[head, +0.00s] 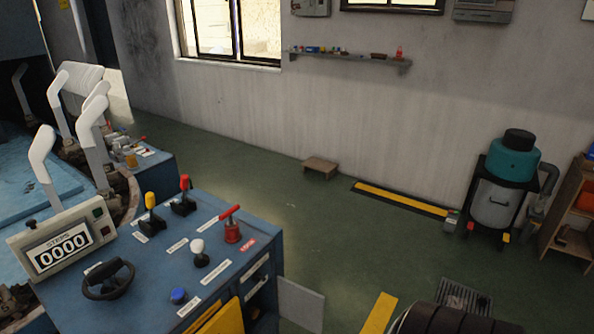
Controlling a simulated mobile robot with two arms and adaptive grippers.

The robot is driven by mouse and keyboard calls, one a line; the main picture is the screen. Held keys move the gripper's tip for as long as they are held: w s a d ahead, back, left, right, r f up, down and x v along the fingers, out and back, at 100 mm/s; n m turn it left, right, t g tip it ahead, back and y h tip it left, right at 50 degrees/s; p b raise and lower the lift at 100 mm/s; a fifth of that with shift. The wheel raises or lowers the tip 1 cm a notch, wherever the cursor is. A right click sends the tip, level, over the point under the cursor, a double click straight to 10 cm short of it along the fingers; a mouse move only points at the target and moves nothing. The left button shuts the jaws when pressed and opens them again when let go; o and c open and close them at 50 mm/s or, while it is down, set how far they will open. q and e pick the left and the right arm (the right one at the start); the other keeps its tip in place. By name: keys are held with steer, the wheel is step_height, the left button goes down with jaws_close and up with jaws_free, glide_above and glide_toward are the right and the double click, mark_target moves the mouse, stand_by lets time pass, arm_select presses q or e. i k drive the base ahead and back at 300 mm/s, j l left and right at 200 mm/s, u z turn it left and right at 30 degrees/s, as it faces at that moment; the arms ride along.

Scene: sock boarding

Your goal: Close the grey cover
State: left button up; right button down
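A flat grey panel (301,305), which looks like the grey cover, stands out to the right from the front of the blue console (232,286) at the bottom of the head view. It appears swung open beside a dark opening in the console front. Its lower part is cut off by the picture edge. A yellow panel (222,319) sits to its left on the same front. Neither of my grippers shows in this view.
The console top carries a red-handled valve (231,226), several levers, a black handwheel (108,279) and a counter reading 0000 (62,250). A dark rounded shape (445,319) fills the bottom right edge; I cannot tell what it is. Green floor beyond is mostly clear.

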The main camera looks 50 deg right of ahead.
mark_target(299, 304)
steer(key=l+u, duration=0.15)
steer(key=l, duration=0.35)
steer(key=l+u, duration=0.15)
steer(key=l, duration=0.3)
steer(key=k+l+u, duration=0.15)
steer(key=l, duration=0.3)
steer(key=l+u, duration=0.15)
steer(key=l, duration=0.35)
steer(key=k+l+u, duration=0.15)
steer(key=l, duration=0.3)
steer(key=k+l+u, duration=0.15)
steer(key=l, duration=0.3)
steer(key=k+l, duration=0.1)
steer(key=l, duration=0.35)
steer(key=k+l+u, duration=0.15)
steer(key=l, duration=0.25)
steer(key=k+l, duration=0.1)
steer(key=l, duration=0.35)
steer(key=l+u, duration=0.25)
steer(key=i+j, duration=0.05)
steer(key=j, duration=0.05)
